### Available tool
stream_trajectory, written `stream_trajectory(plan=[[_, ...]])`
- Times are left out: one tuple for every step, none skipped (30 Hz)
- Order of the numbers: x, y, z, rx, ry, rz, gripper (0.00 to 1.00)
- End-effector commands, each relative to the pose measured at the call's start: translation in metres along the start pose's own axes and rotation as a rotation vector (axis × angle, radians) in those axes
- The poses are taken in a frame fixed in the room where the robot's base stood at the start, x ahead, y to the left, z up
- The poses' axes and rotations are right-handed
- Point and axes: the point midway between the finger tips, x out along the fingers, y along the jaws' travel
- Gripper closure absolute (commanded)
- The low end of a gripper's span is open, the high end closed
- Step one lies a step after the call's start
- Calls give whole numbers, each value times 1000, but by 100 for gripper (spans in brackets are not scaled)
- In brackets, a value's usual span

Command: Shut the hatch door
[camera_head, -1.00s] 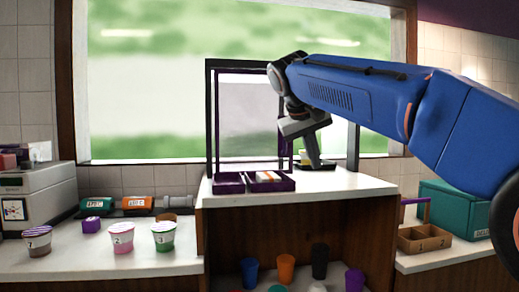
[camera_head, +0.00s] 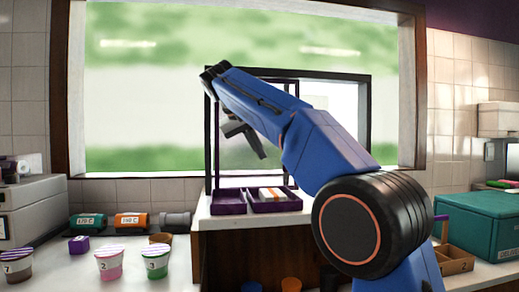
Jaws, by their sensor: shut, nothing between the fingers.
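The hatch (camera_head: 367,120) is a black frame standing on the raised counter in front of the window. Its door (camera_head: 293,170) looks like a see-through greyish pane with a dark purple edge, in the left part of the frame. The right part looks paler, and my arm covers much of it. I cannot tell how far the door stands open. My gripper (camera_head: 260,152) is shut and empty, pointing down and to the right. It overlaps the pane in the picture; I cannot tell whether it touches.
A purple divided tray (camera_head: 232,208) with white and orange items sits below the hatch on the raised counter (camera_head: 212,224). A teal box (camera_head: 480,222) and a wooden caddy (camera_head: 455,262) are at right.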

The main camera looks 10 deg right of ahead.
Motion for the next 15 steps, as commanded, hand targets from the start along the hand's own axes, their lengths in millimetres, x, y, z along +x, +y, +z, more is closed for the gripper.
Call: stream_trajectory(plan=[[10, 1, 0, 0, -2, 2, 100], [15, 1, 1, 0, -2, 1, 100], [22, 1, 1, 0, -2, 1, 100], [27, 1, 1, 0, -2, 1, 100], [33, 1, 1, 0, -3, 1, 100], [40, 1, 1, 0, -2, 1, 100], [45, 1, 1, 0, -3, 0, 100], [51, 1, 1, 0, -3, 1, 100], [58, 1, 0, 0, -2, 1, 100], [63, 1, 1, 0, -3, 1, 100], [68, 1, 1, 0, -2, 1, 100], [70, 6, 0, 2, 0, 0, 100], [71, 11, 0, 3, 0, 0, 100], [72, 15, -1, 3, 0, 0, 100], [74, 20, -1, 3, 0, 0, 100]])
